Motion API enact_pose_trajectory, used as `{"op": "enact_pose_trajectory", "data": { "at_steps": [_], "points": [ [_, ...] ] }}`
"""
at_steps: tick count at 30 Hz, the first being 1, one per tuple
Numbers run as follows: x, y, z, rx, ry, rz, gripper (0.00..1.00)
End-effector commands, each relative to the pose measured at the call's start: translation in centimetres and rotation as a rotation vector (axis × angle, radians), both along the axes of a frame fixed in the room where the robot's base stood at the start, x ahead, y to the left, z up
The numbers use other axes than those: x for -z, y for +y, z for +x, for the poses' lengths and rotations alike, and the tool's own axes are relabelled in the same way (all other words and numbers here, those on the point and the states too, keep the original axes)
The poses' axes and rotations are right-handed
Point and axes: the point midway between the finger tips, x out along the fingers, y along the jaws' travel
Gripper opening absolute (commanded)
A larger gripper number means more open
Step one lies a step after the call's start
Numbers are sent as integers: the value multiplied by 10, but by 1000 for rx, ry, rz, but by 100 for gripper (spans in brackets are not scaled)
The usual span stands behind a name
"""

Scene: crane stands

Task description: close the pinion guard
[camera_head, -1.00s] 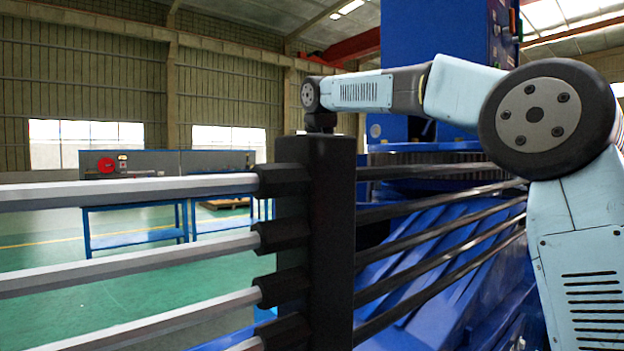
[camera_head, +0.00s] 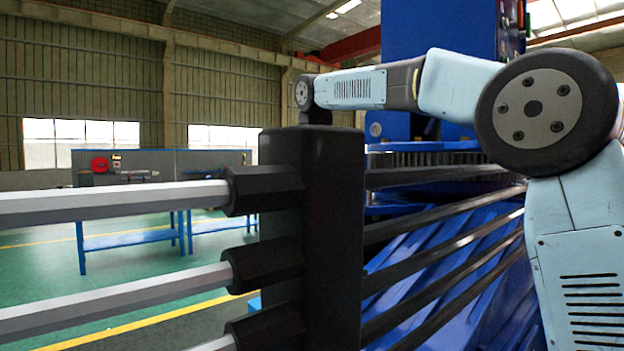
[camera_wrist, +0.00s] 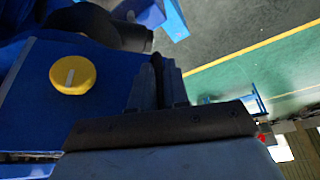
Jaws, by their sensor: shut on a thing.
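In the wrist view, my gripper (camera_wrist: 160,85) has its two grey fingers close together at the right edge of a flat blue panel (camera_wrist: 32,92). The panel appears to be the pinion guard, and the fingers are shut on its edge; the exact contact is hard to see. A round yellow knob (camera_wrist: 72,74) sits on the panel, left of the fingers. In the head view, my arm reaches left above the rails, and its gripper is hidden behind the black post. The guard cannot be made out there.
A black post (camera_head: 333,230) stands close in front, with pale rails (camera_head: 110,203) to its left and dark rails (camera_head: 440,232) to its right. A blue machine (camera_head: 440,70) stands behind. Blue workbenches (camera_head: 130,240) are farther left on open green floor.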

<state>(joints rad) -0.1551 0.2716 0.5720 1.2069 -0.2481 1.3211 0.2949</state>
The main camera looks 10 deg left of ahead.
Motion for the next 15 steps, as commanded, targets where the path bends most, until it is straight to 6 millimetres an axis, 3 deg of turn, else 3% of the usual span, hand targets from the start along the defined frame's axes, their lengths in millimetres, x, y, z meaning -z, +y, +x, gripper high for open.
{"op": "enact_pose_trajectory", "data": {
  "at_steps": [4,5,6,11,15],
  "points": [
    [0,0,0,2,-3,-10,0],
    [0,1,0,0,-3,-9,16],
    [0,3,-1,-1,-2,-10,20],
    [0,7,-3,-8,-2,-10,35],
    [1,8,-4,-10,-2,-10,36]
  ]
}}
